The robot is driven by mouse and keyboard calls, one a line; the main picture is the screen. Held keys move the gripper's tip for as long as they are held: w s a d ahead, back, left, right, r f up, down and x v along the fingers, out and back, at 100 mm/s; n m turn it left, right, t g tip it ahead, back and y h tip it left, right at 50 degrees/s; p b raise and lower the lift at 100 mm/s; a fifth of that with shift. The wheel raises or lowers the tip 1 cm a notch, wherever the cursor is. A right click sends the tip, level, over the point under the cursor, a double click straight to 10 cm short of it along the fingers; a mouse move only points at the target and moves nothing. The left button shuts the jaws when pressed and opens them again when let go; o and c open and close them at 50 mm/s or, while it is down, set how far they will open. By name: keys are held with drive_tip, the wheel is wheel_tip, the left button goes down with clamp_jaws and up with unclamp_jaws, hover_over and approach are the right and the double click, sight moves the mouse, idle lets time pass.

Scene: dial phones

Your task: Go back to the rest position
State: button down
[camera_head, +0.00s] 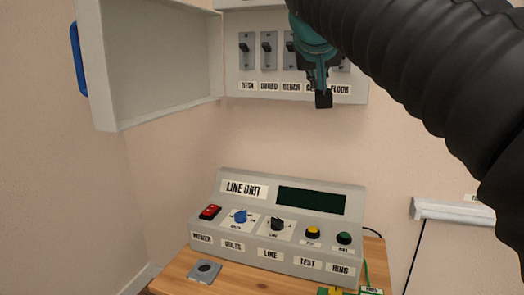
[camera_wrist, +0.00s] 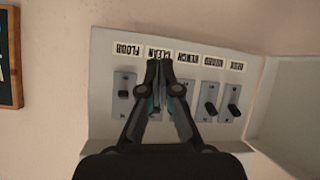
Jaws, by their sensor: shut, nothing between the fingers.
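My gripper (camera_head: 322,98) is shut and empty in front of the open wall switch box (camera_head: 355,95), at its lower right part in the head view. In the wrist view the gripper (camera_wrist: 157,64) covers the middle of the box, and the picture is upside down. The box holds a row of grey toggle switches, such as the left one (camera_head: 246,50) above the label DESK. The FLOOR switch (camera_wrist: 124,86) shows beside the fingers in the wrist view. The switch above CLEAN is mostly hidden by the fingers. Whether the fingertips touch the box I cannot tell.
The box door (camera_head: 160,62) with a blue handle (camera_head: 78,58) stands open to the left. Below, a LINE UNIT console (camera_head: 232,205) with knobs and buttons stands on a wooden table (camera_head: 175,278). A grey plate (camera_head: 204,271) lies before it. A white wall fixture (camera_head: 455,210) is at right.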

drive_tip(key=s+f+n+g+y+p, duration=0.15)
drive_tip(key=s+f, duration=0.25)
drive_tip(key=f, duration=0.5)
drive_tip(key=s+f+n+g+y+p, duration=0.15)
drive_tip(key=s+f, duration=0.25)
drive_tip(key=f, duration=0.5)
drive_tip(key=s+d+f+m+g+p, duration=0.1)
drive_tip(key=s+d+f+p, duration=0.1)
drive_tip(key=s+f, duration=0.3)
drive_tip(key=s+d+f+m+g+p, duration=0.1)
drive_tip(key=s+f+p, duration=0.4)
drive_tip(key=s, duration=0.6)
drive_tip(key=shift+s+d+f+g, duration=0.4)
drive_tip(key=shift+d+f, duration=0.15)
drive_tip(key=shift+d, duration=0.2)
